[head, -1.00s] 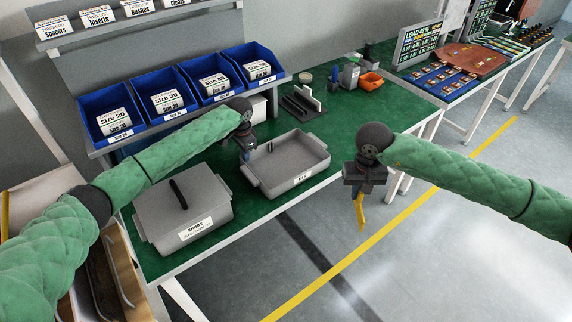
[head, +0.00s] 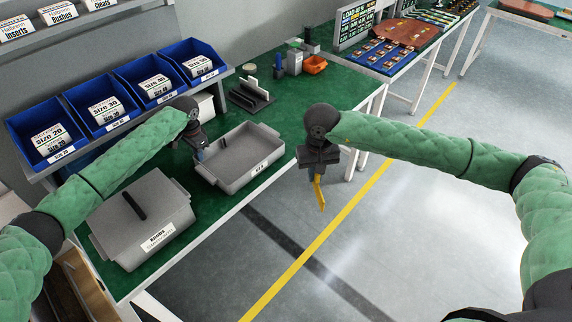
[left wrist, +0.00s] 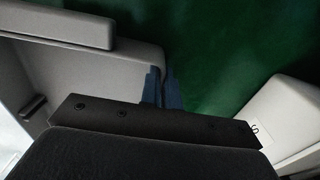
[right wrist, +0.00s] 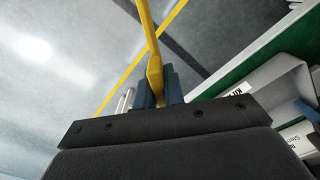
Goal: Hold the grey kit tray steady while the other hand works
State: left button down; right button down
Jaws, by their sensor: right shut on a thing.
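The grey kit tray (head: 262,168) is an open, shallow box with a label on its front, on the green bench top. My left gripper (head: 199,152) is at the tray's left end. In the left wrist view its two blue fingers (left wrist: 163,90) are close together at the edge of a grey tray wall (left wrist: 110,75); how firmly they pinch it is unclear. A small dark piece (left wrist: 34,107) shows inside. My right gripper (head: 319,172) is shut on a yellow piece (head: 320,196), which hangs down over the floor, right of the tray; it also shows in the right wrist view (right wrist: 153,70).
Blue size bins (head: 110,100) line a rack behind. A dark slotted holder (head: 250,97), a white box (head: 203,106) and an orange bin (head: 315,65) stand farther back. Bare bench (head: 300,95) lies behind the tray.

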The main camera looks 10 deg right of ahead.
jog(key=w+a+m, duration=1)
jog(key=w+m, duration=0.3)
jog(key=m, duration=0.1)
notch_tip(320, 180, up, 4)
jog(key=m, duration=1.5)
send_over(241, 159)
jog(key=shift+f, duration=2.5)
jog(key=c, duration=2)
grip_release()
jog(key=shift+f, duration=0.2)
grip_shut()
jog(key=shift+f, duration=2.4)
